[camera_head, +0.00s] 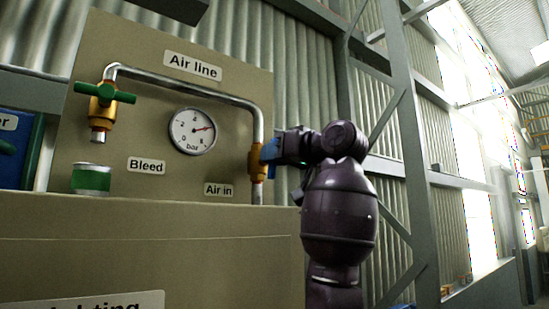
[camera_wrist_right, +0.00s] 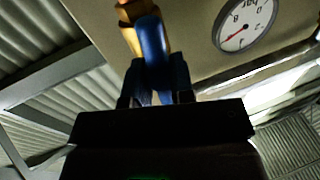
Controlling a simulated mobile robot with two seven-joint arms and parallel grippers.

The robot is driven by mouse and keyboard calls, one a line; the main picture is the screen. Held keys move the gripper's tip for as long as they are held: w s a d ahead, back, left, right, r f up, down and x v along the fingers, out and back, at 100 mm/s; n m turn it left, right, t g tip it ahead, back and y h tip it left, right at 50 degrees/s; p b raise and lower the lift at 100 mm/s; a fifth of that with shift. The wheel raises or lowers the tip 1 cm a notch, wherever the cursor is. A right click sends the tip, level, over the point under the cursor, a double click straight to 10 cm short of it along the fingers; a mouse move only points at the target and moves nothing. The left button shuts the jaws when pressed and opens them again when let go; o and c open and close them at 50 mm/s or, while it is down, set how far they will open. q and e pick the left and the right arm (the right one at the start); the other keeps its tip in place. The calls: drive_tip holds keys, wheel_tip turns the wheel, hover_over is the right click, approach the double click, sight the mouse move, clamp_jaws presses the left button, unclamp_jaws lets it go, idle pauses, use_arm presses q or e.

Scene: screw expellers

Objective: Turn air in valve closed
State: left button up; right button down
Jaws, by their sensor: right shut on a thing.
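The air in valve has a brass body (camera_head: 256,162) on the vertical pipe at the right of the panel, above the "Air in" label (camera_head: 219,190). Its blue handle (camera_head: 269,151) is partly hidden by my right gripper (camera_head: 280,150), which comes from the right and is shut on it. In the right wrist view the blue handle (camera_wrist_right: 153,42) runs from the brass body (camera_wrist_right: 128,15) down between the fingers of my right gripper (camera_wrist_right: 158,92). I cannot tell the handle's exact angle. My left gripper is not in view.
The pipe (camera_head: 185,83) arches between the valves. Right of my arm is open room.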

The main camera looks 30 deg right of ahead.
drive_tip(key=m+t+b, duration=0.1)
drive_tip(key=m+b, duration=0.1)
drive_tip(key=m, duration=0.2)
drive_tip(key=shift+f, duration=0.15)
drive_tip(key=m+t, duration=0.1)
drive_tip(key=m, duration=0.3)
drive_tip(key=shift+d+h+b, duration=0.15)
drive_tip(key=shift+h+b, duration=0.15)
drive_tip(key=shift+b, duration=0.1)
drive_tip(key=m+t+h, duration=0.1)
drive_tip(key=m, duration=0.2)
drive_tip(key=shift+d+m, duration=0.1)
drive_tip(key=shift+m, duration=0.3)
drive_tip(key=m, duration=0.2)
drive_tip(key=m+h, duration=0.1)
drive_tip(key=m, duration=0.2)
drive_tip(key=shift+s+t+h, duration=0.1)
drive_tip(key=shift+t+h, duration=0.2)
drive_tip(key=shift+t, duration=0.1)
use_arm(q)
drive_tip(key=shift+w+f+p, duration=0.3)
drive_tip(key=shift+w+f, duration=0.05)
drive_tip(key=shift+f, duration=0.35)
use_arm(e)
drive_tip(key=shift+m+h, duration=0.5)
drive_tip(key=shift+m, duration=1)
drive_tip(key=shift+d, duration=0.1)
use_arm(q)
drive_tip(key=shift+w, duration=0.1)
